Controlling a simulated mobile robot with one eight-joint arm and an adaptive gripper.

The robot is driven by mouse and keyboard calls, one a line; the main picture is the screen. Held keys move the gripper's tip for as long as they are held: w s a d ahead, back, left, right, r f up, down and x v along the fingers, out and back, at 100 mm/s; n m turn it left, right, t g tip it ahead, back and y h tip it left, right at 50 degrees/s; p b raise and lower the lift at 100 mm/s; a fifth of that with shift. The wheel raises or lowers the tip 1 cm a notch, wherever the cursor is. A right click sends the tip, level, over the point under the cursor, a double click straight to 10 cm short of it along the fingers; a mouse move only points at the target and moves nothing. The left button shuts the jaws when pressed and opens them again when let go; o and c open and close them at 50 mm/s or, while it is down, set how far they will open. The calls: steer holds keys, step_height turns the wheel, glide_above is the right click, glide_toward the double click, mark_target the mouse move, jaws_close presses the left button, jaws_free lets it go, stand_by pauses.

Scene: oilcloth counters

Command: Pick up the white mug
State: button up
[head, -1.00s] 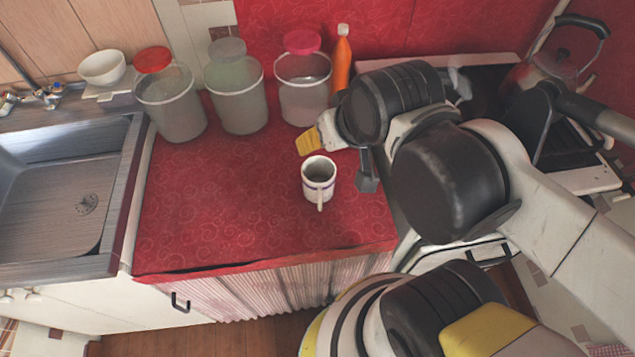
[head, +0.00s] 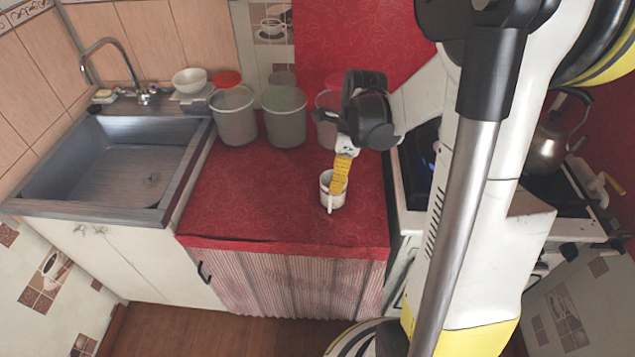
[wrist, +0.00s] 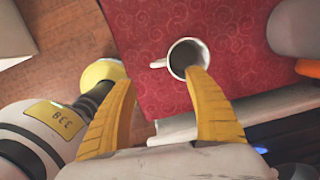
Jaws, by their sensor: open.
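The white mug (head: 326,198) stands upright on the red oilcloth counter (head: 255,205), right of the middle, its handle facing the front edge. It also shows in the wrist view (wrist: 187,56), dark inside, with its handle to the left. My gripper (head: 341,172) points down at the mug, and its yellow finger hides part of the rim. In the wrist view my gripper (wrist: 163,80) is open and empty. The right finger's tip overlaps the mug's near rim; the left finger is off to the handle's side. I cannot tell whether a finger touches the mug.
Several lidded canisters (head: 284,118) stand along the counter's back. The sink (head: 110,165) is on the left, with a white bowl (head: 190,80) behind it. The stove with a kettle (head: 548,140) is on the right. The counter left of the mug is clear.

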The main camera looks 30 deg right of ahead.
mark_target(331, 197)
steer(key=f, duration=0.1)
steer(key=f+b, duration=0.1)
steer(key=f, duration=0.1)
steer(key=f+b, duration=0.1)
steer(key=f, duration=0.1)
steer(key=shift+w+a+f, duration=0.15)
steer(key=shift+w+a, duration=0.1)
steer(key=shift+w, duration=0.1)
steer(key=f+b, duration=0.2)
steer(key=f, duration=0.1)
steer(key=f+b, duration=0.1)
steer(key=f, duration=0.1)
steer(key=shift+w+a, duration=0.15)
steer(key=shift+a, duration=0.25)
jaws_close()
